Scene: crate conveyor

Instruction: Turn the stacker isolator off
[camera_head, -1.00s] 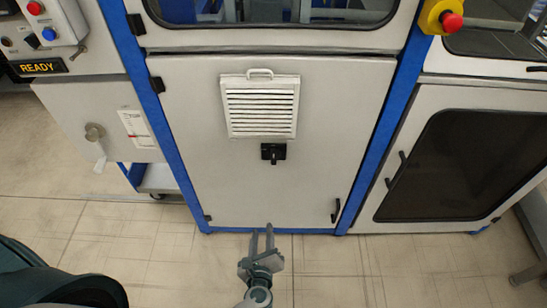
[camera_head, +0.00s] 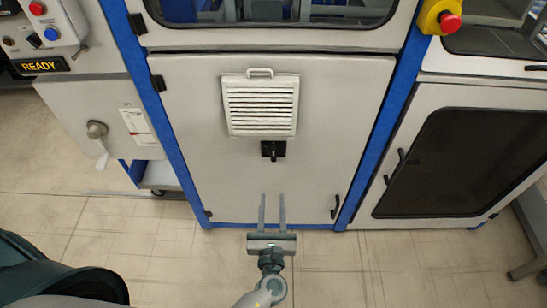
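A small black rotary switch (camera_head: 273,150) sits on the light grey cabinet door (camera_head: 200,130), just below a vent. It looks like the isolator. Its handle points downward. My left gripper (camera_head: 272,198) is in front of the lower part of the door, below the switch and apart from it. Its two long fingers point up towards the door, spread apart with nothing between them. My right gripper does not show.
A white louvred vent (camera_head: 261,105) with a handle is above the switch. A black door handle (camera_head: 335,207) is at the lower right. Blue frame posts flank the door. A red emergency button (camera_head: 450,22) is at the upper right. A crank handle (camera_head: 98,140) is at the left.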

